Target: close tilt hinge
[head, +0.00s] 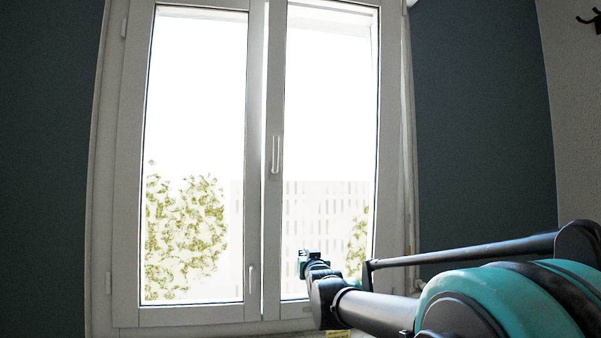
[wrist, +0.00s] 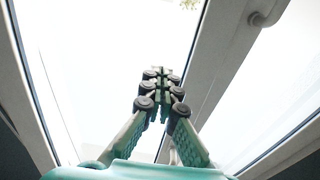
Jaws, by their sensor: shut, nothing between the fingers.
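A white double window fills the middle of the head view. Its right sash (head: 391,130) carries a handle (head: 275,155) on its left upright. A narrow bright gap runs between this sash and the left sash (head: 255,110), so the right sash looks slightly ajar. My gripper (head: 304,254) is in front of the lower left glass of the right sash. In the wrist view my gripper (wrist: 160,74) is shut and empty, its fingertips together before bright glass. A window upright (wrist: 225,60) with a handle-like part (wrist: 265,15) is to its right. Contact with the glass cannot be told.
Dark blue walls (head: 480,130) flank the window. The left sash has a small lower handle (head: 252,280). My arm reaches in from the lower right and hides part of the lower window frame. A dark hook (head: 590,18) is on the far right wall.

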